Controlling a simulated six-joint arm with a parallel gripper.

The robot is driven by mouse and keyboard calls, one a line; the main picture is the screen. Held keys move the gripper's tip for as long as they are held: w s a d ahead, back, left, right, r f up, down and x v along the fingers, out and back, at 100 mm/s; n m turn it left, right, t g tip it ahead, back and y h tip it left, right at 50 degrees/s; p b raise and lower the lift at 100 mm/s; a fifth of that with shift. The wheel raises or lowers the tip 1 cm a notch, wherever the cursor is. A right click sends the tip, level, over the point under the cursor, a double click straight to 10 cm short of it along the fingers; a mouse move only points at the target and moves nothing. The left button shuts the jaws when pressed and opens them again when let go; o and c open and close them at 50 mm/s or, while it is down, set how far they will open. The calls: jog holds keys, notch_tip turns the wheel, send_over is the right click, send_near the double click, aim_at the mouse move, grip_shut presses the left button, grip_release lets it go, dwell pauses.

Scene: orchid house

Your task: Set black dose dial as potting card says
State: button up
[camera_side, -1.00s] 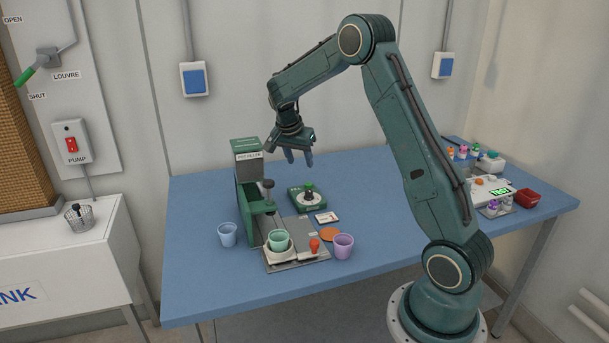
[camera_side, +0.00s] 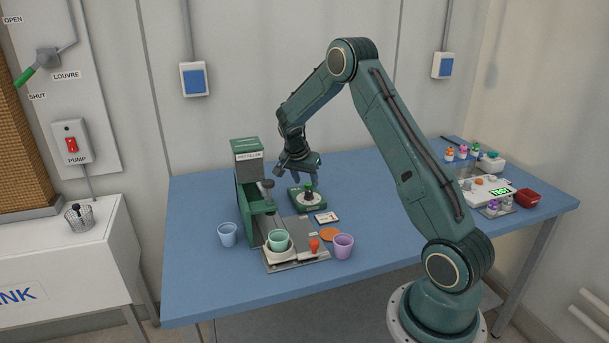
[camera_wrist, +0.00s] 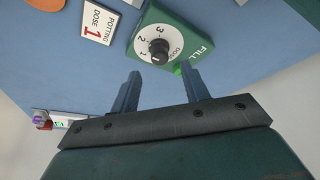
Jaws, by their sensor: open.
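The black dose dial (camera_wrist: 158,47) sits on a white face marked 1, 2, 3 and DOSE, on a green box (camera_wrist: 185,32). I cannot tell surely which number its pointer marks. In the side view the green box (camera_side: 296,204) stands mid-table, right of the potting machine. The potting card (camera_wrist: 97,24) reads POTTING DOSE 1; it lies in front of the box in the side view (camera_side: 327,218). My gripper (camera_wrist: 161,73) is open and empty, its fingertips apart from the dial. In the side view my gripper (camera_side: 305,177) hangs just above and behind the box.
A blue cup (camera_side: 228,235), a purple cup (camera_side: 343,246) and an orange disc (camera_side: 330,235) are nearby.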

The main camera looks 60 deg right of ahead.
aim_at(309, 190)
jog(key=shift+x, duration=2.4)
jog(key=c, duration=1)
